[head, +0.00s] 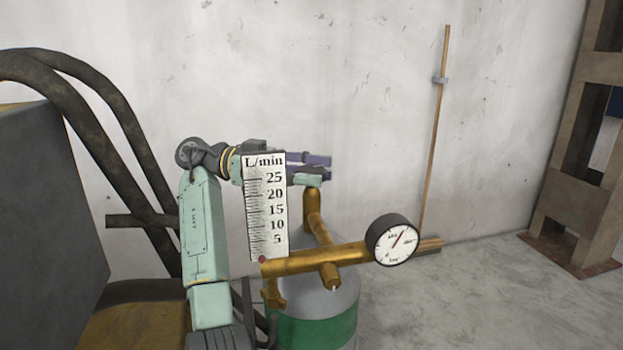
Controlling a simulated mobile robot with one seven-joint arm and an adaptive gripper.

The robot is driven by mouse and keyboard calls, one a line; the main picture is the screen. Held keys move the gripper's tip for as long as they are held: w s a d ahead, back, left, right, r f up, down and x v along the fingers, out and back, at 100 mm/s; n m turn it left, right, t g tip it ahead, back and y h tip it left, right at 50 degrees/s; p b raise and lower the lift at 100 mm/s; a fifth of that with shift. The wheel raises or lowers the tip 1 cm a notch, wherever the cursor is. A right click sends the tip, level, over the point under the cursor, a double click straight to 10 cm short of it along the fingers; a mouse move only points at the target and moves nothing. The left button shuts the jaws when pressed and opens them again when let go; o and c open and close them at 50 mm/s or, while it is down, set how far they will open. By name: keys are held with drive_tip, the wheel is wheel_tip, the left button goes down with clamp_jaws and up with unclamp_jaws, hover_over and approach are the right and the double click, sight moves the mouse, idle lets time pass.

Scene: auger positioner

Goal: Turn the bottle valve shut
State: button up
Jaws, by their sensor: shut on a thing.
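The gas bottle (318,303) is grey with a green band and stands upright on the floor. Its brass bottle valve (313,208) rises from the top. My gripper (318,167), with purple-grey fingers, reaches in from the left at the top of the valve and is shut on it. The grip itself is mostly hidden by the gripper's own parts. A brass regulator crosses in front of the valve, with a round dial gauge (392,240) at its right. A white L/min flow scale (266,207) stands at its left, with a red ball near the bottom.
A brass star knob (272,291) hangs below the regulator's left end. A thin copper rod (436,130) leans along the concrete wall. A rusty steel frame (575,150) stands at the right. Dark hoses curve down at the left. Floor at the right front is clear.

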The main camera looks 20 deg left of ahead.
sight(311, 168)
drive_tip(key=shift+g, duration=0.3)
drive_tip(key=o, duration=1.1)
wheel_tip(311, 168, up, 10)
idle(0.4)
